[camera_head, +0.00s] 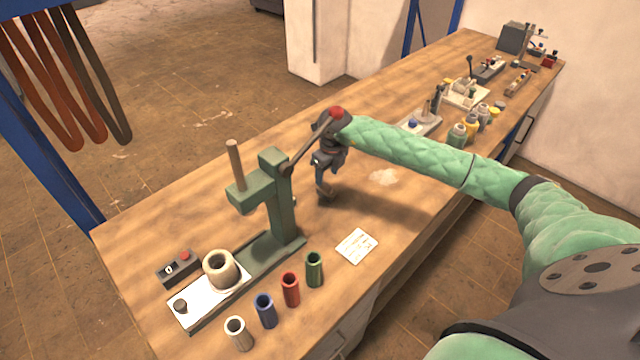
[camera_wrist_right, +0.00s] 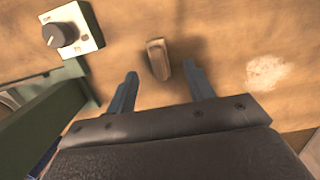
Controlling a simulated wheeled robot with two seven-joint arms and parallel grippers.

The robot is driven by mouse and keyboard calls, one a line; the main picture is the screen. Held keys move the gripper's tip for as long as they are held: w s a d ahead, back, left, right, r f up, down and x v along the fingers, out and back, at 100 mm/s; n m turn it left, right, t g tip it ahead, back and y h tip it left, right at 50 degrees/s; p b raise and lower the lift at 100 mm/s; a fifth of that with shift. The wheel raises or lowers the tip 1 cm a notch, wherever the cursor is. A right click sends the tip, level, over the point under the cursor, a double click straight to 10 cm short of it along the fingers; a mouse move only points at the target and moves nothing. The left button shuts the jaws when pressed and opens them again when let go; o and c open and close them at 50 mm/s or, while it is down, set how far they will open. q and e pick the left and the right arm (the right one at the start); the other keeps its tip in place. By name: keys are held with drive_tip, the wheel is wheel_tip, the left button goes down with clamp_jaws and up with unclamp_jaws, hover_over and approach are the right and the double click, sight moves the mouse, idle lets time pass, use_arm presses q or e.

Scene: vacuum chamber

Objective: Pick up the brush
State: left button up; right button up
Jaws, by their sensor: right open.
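A small tan, wooden-looking block, which seems to be the brush (camera_wrist_right: 158,58), stands on the bench in the right wrist view and casts a shadow to its right. My right gripper (camera_wrist_right: 161,76) is open, with one finger on each side of the block in that view. I cannot tell whether the fingers touch it. In the head view my right gripper (camera_head: 322,183) points down over the bench, right of the green press. The brush is mostly hidden or hard to separate from the fingers there. My left gripper is not in view.
The green press (camera_head: 280,205) with its lever stands close left of my right gripper. A knob box (camera_wrist_right: 70,30) is near it. A pale powder patch (camera_head: 383,177) and a paper note (camera_head: 356,246) lie on the wooden bench (camera_head: 130,235). Colored cylinders (camera_head: 290,289) stand in front.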

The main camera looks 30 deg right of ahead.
sight(325, 183)
drive_tip(key=shift+f, duration=0.6)
drive_tip(key=shift+s+f, duration=0.1)
drive_tip(key=shift+f, duration=0.15)
drive_tip(key=f, duration=0.4)
drive_tip(key=shift+a+f+b, duration=0.2)
drive_tip(key=shift+f+b, duration=0.05)
drive_tip(key=shift+b, duration=0.15)
drive_tip(key=shift+w+f, duration=0.2)
drive_tip(key=shift+f, duration=0.2)
drive_tip(key=c, duration=1.1)
drive_tip(key=shift+r, duration=0.2)
wheel_tip(325, 183, up, 3)
drive_tip(key=shift+r+p, duration=0.15)
drive_tip(key=shift+p, duration=0.15)
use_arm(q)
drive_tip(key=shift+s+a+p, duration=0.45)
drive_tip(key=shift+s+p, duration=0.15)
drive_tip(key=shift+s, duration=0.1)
use_arm(e)
drive_tip(key=s+d+r, duration=0.2)
drive_tip(key=s+r, duration=0.5)
drive_tip(key=s, duration=0.4)
drive_tip(key=shift+s+d+r, duration=0.15)
drive_tip(key=shift+s+d, duration=0.05)
drive_tip(key=shift+d, duration=0.1)
